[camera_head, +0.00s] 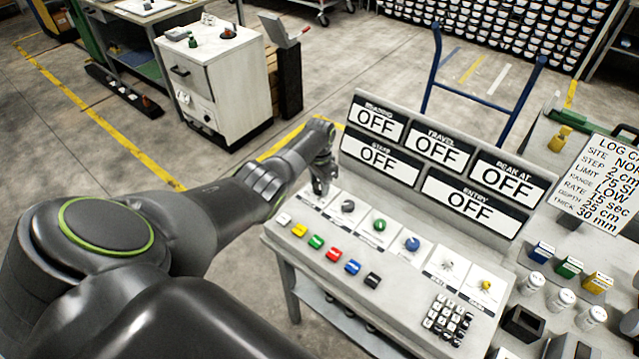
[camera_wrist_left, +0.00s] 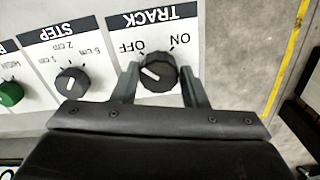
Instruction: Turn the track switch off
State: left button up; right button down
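The track switch (camera_wrist_left: 158,72) is a black knob under a TRACK label, with OFF on the left and ON on the right as seen upside down in the left wrist view. Its white mark points to the left, on the OFF side. My left gripper (camera_wrist_left: 160,78) has one finger on each side of the knob, with a small gap at the right finger; contact on the left is unclear. In the head view my left gripper (camera_head: 322,182) is over the left end of the console (camera_head: 400,292) and hides the knob. My right gripper is not in view.
The black STEP knob (camera_wrist_left: 71,82) and a green knob (camera_wrist_left: 10,93) sit beside it. A display board (camera_head: 440,165) reading OFF in every window stands behind the knobs. Coloured buttons (camera_head: 333,254) and a keypad (camera_head: 448,320) lie in front. Bottles (camera_head: 562,298) stand at the right.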

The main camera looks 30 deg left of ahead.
aim_at(319, 185)
pick_arm(q)
jog(key=o, duration=0.3)
jog(key=shift+r, duration=0.55)
notch_tip(319, 185, up, 5)
jog(key=shift+f+p, duration=0.1)
jog(key=shift+p, duration=0.35)
notch_tip(319, 185, up, 12)
jog(key=shift+f+b, duration=0.25)
jog(key=shift+b, duration=0.7)
